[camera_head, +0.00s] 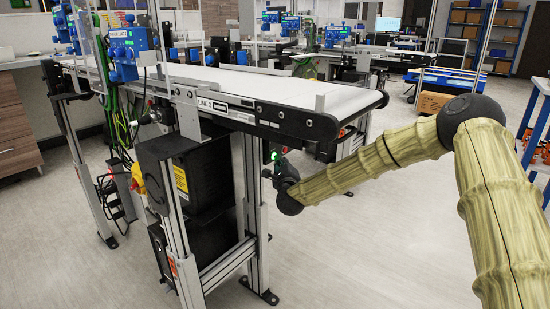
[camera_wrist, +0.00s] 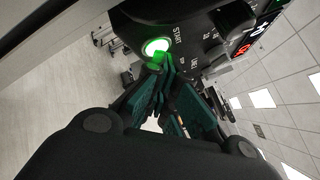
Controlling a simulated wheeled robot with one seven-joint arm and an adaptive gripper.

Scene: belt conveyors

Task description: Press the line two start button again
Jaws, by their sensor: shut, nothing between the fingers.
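The start button (camera_wrist: 152,46) glows green on a dark control panel (camera_wrist: 190,28) in the wrist view, with the word START beside it. My gripper (camera_wrist: 160,63) is shut and empty. Its teal-padded fingertips are right at the button's edge and cover part of it; I cannot tell whether they touch it. In the head view, my gripper (camera_head: 278,160) is at the end of my arm, beside the front leg of the near conveyor (camera_head: 250,88), which has a LINE label. A small green glow shows at the fingertips there; the panel itself is mostly hidden.
A black cabinet (camera_head: 185,170) is mounted under the near conveyor, with a yellow and red switch (camera_head: 137,177) on its left. More conveyors and shelves (camera_head: 485,35) stand behind.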

